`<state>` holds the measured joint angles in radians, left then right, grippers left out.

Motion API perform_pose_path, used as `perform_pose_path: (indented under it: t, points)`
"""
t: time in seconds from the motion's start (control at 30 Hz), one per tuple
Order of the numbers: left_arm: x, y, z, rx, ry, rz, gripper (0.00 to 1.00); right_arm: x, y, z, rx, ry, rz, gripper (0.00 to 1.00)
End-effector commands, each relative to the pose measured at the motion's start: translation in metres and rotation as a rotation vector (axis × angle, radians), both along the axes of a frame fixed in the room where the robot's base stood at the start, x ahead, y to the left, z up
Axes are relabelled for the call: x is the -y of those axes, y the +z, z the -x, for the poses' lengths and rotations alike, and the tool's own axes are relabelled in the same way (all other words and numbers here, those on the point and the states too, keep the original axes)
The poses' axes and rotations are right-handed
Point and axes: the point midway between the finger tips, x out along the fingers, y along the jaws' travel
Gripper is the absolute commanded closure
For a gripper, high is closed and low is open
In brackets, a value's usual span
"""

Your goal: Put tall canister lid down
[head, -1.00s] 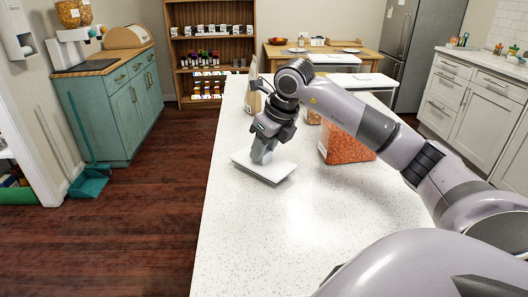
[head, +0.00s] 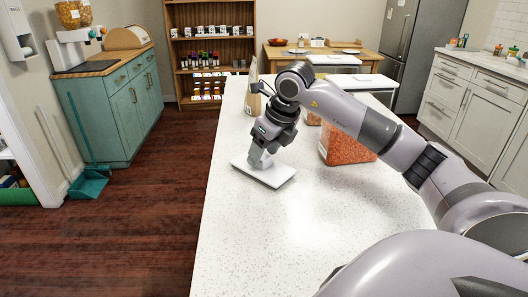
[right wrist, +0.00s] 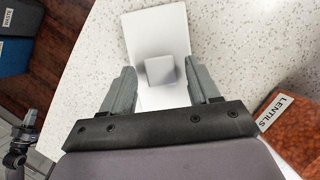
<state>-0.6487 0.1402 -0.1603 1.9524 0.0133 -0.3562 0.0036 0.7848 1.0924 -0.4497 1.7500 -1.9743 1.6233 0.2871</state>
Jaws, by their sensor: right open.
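The tall canister lid (head: 278,178) is a flat white rectangle lying on the speckled white counter in the head view. In the right wrist view the lid (right wrist: 155,35) shows from above, with a square grey knob (right wrist: 160,70) on it. My right gripper (head: 260,161) is just over the lid. In the right wrist view the right gripper (right wrist: 160,70) is open, its fingers on either side of the knob with gaps between.
A container of orange lentils (head: 345,150) stands on the counter right of the lid, partly behind my right arm; its label (right wrist: 273,112) reads LENTILS. The counter's left edge is near the lid. The counter (head: 270,235) in front is clear.

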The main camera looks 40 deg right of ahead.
Motion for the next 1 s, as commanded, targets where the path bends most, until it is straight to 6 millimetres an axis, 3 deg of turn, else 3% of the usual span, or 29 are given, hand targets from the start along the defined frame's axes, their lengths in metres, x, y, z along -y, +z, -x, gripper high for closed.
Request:
perform_pose_path:
  t: [0.3,0.5,0.7,1.0]
  points:
    - [0.0,0.0,0.0,0.0,-0.001,-0.001,1.0,0.003,0.063,0.025,0.006,-0.001,0.001,0.39]
    - [0.0,0.003,0.0,0.001,-0.001,-0.001,1.0,0.004,0.094,0.037,0.004,0.0,0.001,0.39]
    - [0.0,0.003,0.0,0.0,0.0,-0.002,1.0,0.004,0.105,0.043,0.001,0.0,0.0,0.39]
    - [-0.001,0.003,0.0,-0.001,0.0,-0.002,1.0,0.004,0.105,0.043,0.0,0.0,0.0,0.39]
